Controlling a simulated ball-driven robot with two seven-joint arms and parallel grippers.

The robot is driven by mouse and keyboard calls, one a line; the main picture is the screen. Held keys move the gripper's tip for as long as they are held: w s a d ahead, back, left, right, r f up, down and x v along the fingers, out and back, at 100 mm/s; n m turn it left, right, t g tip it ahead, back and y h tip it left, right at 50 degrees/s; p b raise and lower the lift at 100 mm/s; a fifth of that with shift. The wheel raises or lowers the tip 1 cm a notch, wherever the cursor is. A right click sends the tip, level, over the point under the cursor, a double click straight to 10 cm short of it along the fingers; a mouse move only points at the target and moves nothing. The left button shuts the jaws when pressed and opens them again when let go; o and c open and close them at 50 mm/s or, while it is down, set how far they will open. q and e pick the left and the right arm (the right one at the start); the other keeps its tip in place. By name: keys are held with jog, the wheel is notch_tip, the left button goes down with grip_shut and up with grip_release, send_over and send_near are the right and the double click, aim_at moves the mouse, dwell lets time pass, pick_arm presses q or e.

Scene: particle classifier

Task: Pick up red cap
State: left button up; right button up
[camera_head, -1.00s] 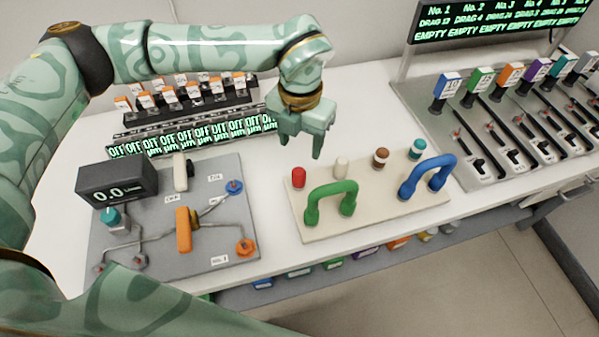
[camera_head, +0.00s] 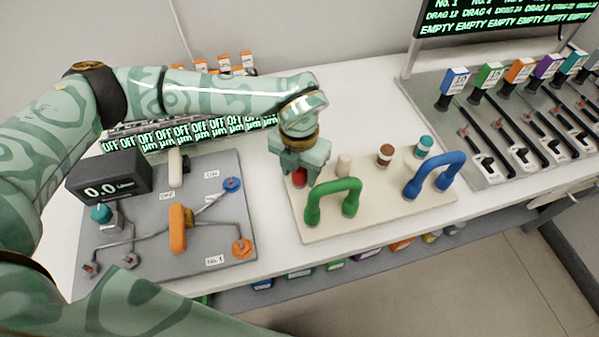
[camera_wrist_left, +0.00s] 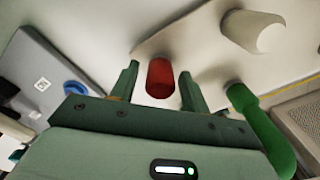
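The red cap (camera_head: 299,177) stands on the left end of the cream board (camera_head: 325,232), behind the green handle (camera_head: 333,197). In the left wrist view the red cap (camera_wrist_left: 160,78) shows between the two fingers of my left gripper (camera_wrist_left: 157,85), with a gap visible on each side. My left gripper (camera_head: 299,178) is open and low over the cap, one finger on either side. In the head view the gripper hides the top of the cap. My right gripper is not in view.
A white cap (camera_head: 343,166), a brown cap (camera_head: 384,155) and a teal cap (camera_head: 424,147) stand to the right. A blue handle (camera_head: 433,176) is at the board's right end. A grey panel with an orange valve (camera_head: 178,229) lies to the left.

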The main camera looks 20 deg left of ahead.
aim_at(299, 170)
pick_arm(q)
jog(key=c, duration=0.6)
jog(key=shift+c, duration=0.2)
jog(key=shift+r, duration=0.25)
jog(key=r, duration=0.1)
jog(key=r+p, duration=0.2)
jog(key=r, duration=0.1)
jog(key=shift+s+d, duration=0.1)
jog(key=shift+s, duration=0.2)
jog(key=s+d+r+p, duration=0.1)
jog(key=s+r, duration=0.3)
jog(key=s, duration=0.2)
jog(key=s+d+r+p, duration=0.1)
jog(key=s+r+p, duration=0.1)
jog(key=s+r, duration=0.2)
jog(key=s, duration=0.3)
jog(key=shift+s+r, duration=0.15)
jog(key=shift+r, duration=0.1)
